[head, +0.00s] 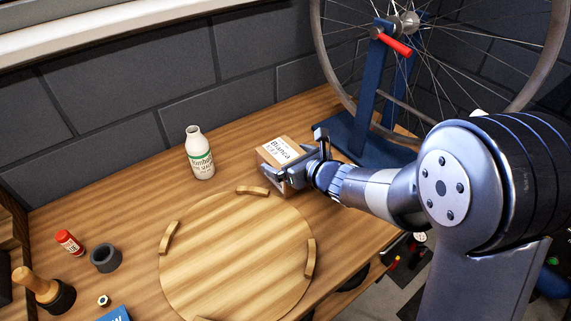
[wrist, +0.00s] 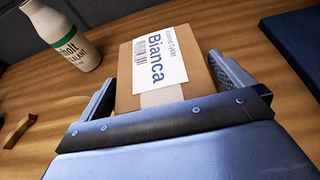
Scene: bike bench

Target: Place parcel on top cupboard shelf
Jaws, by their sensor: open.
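The parcel is a small brown cardboard box (head: 268,157) with a white label reading "Bianca", lying on the wooden bench behind the round board. It also shows in the wrist view (wrist: 189,88). My gripper (head: 300,165) is at the parcel with its jaws open. In the wrist view my gripper (wrist: 170,85) has one finger on each side of the near part of the box, with a small gap visible on the left. I cannot make out a cupboard with a top shelf for certain; wooden edges show at the far left of the head view.
A white bottle (head: 199,153) stands left of the parcel. A round wooden board (head: 237,260) with raised blocks lies in front. A blue wheel stand (head: 368,100) is behind right. A red-capped jar (head: 70,243), dark cup (head: 105,258) and wooden-handled tool (head: 38,284) are at left.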

